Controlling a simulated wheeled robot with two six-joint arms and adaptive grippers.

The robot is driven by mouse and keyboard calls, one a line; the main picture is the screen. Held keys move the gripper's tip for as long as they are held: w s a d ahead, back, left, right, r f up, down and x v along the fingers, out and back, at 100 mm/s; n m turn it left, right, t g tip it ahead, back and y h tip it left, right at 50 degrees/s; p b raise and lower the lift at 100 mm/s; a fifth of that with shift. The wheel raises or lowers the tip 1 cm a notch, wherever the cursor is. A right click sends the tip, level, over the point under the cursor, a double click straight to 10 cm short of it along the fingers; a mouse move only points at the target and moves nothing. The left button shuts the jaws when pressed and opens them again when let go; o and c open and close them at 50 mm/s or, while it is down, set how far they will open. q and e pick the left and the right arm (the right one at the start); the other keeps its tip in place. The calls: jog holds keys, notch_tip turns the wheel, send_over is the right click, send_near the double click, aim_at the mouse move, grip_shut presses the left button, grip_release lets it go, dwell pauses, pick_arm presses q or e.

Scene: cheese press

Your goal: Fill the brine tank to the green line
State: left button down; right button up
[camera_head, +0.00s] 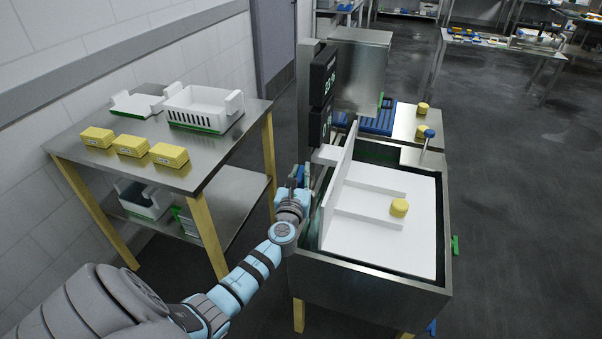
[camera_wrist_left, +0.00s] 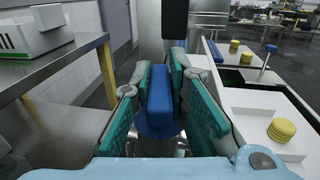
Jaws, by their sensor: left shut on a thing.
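The steel brine tank (camera_head: 365,298) stands right of centre in the head view. A white panel stands upright along its left inside, and a white surface (camera_head: 385,240) fills most of its inside. A round yellow piece (camera_head: 399,207) sits on the white; it also shows in the wrist view (camera_wrist_left: 281,130). I cannot make out a green line in the tank. My left gripper (camera_head: 297,180) is at the tank's left side. In the wrist view its teal fingers are shut on a blue handle (camera_wrist_left: 160,95). My right gripper is not in view.
A steel table (camera_head: 215,150) on the left holds yellow blocks (camera_head: 131,145) and a white crate (camera_head: 203,104). Dark display boxes (camera_head: 322,75) stand behind the tank's left corner. A blue-knobbed post (camera_head: 429,133) rises at its back right. Floor on the right is clear.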

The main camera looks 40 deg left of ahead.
pick_arm(q)
jog(key=n+g+y, duration=0.1)
jog(key=n+y, duration=0.1)
jog(key=y, duration=0.1)
jog(key=shift+f+g, duration=0.1)
jog(key=shift+g, duration=0.3)
jog(key=shift+n+g+y+b, duration=0.7)
jog(key=shift+n+g+y, duration=0.3)
jog(key=shift+g+y, duration=0.1)
jog(key=c, duration=1.6)
grip_release()
jog(key=shift+o, duration=0.2)
jog(key=shift+s+d, duration=0.15)
jog(key=v, duration=1.1)
jog(key=shift+d, duration=0.25)
